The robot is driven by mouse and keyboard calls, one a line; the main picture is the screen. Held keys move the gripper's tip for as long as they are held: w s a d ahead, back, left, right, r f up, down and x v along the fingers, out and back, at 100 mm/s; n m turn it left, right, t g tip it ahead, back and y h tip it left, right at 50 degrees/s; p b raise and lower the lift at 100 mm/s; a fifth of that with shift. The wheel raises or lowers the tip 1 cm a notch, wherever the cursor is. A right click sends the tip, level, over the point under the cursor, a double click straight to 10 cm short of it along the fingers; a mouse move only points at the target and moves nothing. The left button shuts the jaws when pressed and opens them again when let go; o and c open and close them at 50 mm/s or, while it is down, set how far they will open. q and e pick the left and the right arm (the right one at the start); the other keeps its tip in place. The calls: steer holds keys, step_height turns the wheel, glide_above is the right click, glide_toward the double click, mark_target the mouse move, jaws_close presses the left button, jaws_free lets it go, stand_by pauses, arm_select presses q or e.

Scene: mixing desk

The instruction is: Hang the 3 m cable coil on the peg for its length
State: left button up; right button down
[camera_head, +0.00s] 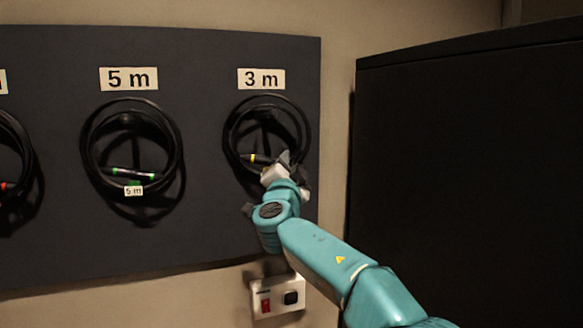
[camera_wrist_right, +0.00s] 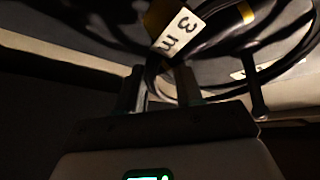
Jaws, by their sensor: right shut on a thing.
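The 3 m cable coil (camera_head: 305,125) is black with a yellow-banded connector, and it is against the dark board under the "3 m" sign (camera_head: 261,79). My right gripper (camera_head: 283,166) is at the coil's lower right side and is shut on it. In the right wrist view, the coil (camera_wrist_right: 285,68) and its white "3 m" tag (camera_wrist_right: 181,31) are just past the fingers of my right gripper (camera_wrist_right: 164,88). The peg under that sign is hard to make out, so I cannot tell whether the coil rests on it. My left gripper is not in view.
A 5 m coil (camera_head: 88,140) with green bands hangs under the "5 m" sign (camera_head: 129,79). Part of another coil (camera_head: 22,140) with a red band is at the left edge. A large black cabinet (camera_head: 465,150) stands close on the right. A wall socket (camera_head: 277,296) is below the board.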

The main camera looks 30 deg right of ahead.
stand_by(0.4)
jaws_free()
steer(key=shift+w, duration=0.1)
stand_by(0.7)
steer(key=shift+s+a+f+b, duration=0.1)
steer(key=shift+s+a+b, duration=0.05)
steer(key=shift+s+b, duration=0.55)
steer(key=shift+s+a+f+b, duration=0.15)
steer(key=shift+s+b, duration=0.3)
steer(key=shift+b, duration=0.45)
steer(key=shift+s+a+r+b, duration=0.1)
steer(key=shift+s+a+b, duration=0.05)
steer(key=shift+s+b, duration=0.5)
steer(key=shift+s+a+b, duration=0.15)
steer(key=shift+s+b, duration=0.4)
steer(key=shift+b, duration=0.2)
steer(key=shift+s+a+r+b, duration=0.1)
steer(key=shift+s+a+b, duration=0.1)
steer(key=shift+s+b, duration=0.65)
steer(key=shift+s+a+b, duration=0.2)
steer(key=shift+s+b, duration=0.55)
steer(key=shift+s, duration=0.15)
steer(key=shift+s+a+r+b, duration=0.1)
steer(key=shift+s+a+b, duration=0.1)
steer(key=shift+s+b, duration=0.65)
steer(key=shift+f, duration=0.1)
